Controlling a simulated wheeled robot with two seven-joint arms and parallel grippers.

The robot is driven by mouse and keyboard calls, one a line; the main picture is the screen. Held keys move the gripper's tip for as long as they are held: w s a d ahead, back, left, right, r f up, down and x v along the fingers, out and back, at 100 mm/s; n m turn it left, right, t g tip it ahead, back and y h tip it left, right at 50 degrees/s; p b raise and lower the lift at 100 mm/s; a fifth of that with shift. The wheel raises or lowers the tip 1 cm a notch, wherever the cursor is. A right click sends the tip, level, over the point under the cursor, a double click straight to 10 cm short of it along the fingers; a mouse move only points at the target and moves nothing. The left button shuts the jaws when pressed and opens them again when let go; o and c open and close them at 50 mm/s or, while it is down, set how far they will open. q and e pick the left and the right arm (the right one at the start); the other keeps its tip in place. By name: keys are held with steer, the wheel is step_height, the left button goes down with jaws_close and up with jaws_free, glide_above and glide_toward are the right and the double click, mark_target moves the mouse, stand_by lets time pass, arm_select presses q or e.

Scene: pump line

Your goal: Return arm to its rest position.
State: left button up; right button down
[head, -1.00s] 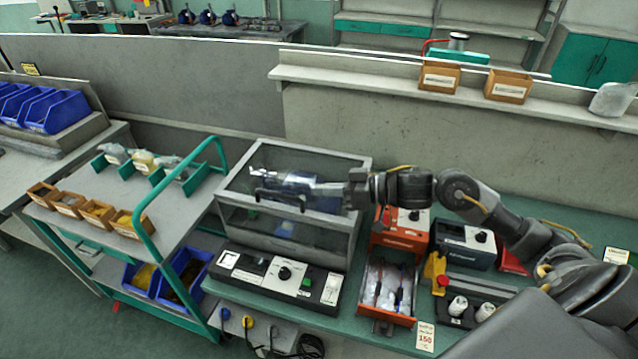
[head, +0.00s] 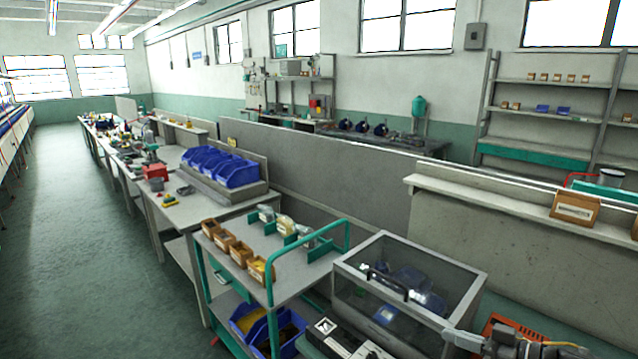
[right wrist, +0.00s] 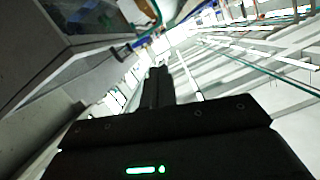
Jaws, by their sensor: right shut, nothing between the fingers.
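My right gripper (head: 447,335) shows at the bottom right of the head view, at the lower right corner of the clear-sided test box (head: 480,283). Its fingers are together with nothing between them. In the right wrist view the closed fingers (right wrist: 157,88) point up and away from the camera. Only the end of the right arm shows in the head view; the rest is out of frame.
The clear-sided box has a dark handle (head: 388,284) and holds a blue pump-like thing. A green-framed cart (head: 300,262) with small bins stands left of it. An orange unit (head: 520,328) is behind the gripper. The aisle (head: 80,230) at the left is clear.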

steer(key=s+a+f+m+t+h, duration=0.1)
steer(key=s+f+m+h, duration=0.1)
steer(key=s+f+h, duration=0.4)
steer(key=s+a+f+m+h, duration=0.1)
steer(key=s+f+m+h, duration=0.15)
steer(key=f, duration=0.65)
steer(key=s+f+g+h, duration=0.1)
steer(key=s+f+g, duration=0.3)
steer(key=s, duration=0.5)
steer(key=s+f+g+h, duration=0.2)
steer(key=s+f+g, duration=0.2)
steer(key=s, duration=0.6)
step_height(320, 180, down, 27)
steer(key=g+b, duration=0.1)
steer(key=b, duration=0.1)
arm_select(q)
steer(key=f, duration=0.1)
steer(key=w+f+b, duration=0.1)
steer(key=f, duration=0.1)
steer(key=w+f+b, duration=0.1)
steer(key=shift+w+d+f, duration=0.1)
steer(key=shift+w+f, duration=0.1)
arm_select(e)
steer(key=s+d+f+g, duration=0.1)
steer(key=s+d+f, duration=0.1)
steer(key=s+f, duration=1.5)
step_height(320, 180, down, 2)
steer(key=shift+s+d+f+n, duration=0.25)
steer(key=shift+s+d+n, duration=0.05)
steer(key=shift+s+n, duration=0.15)
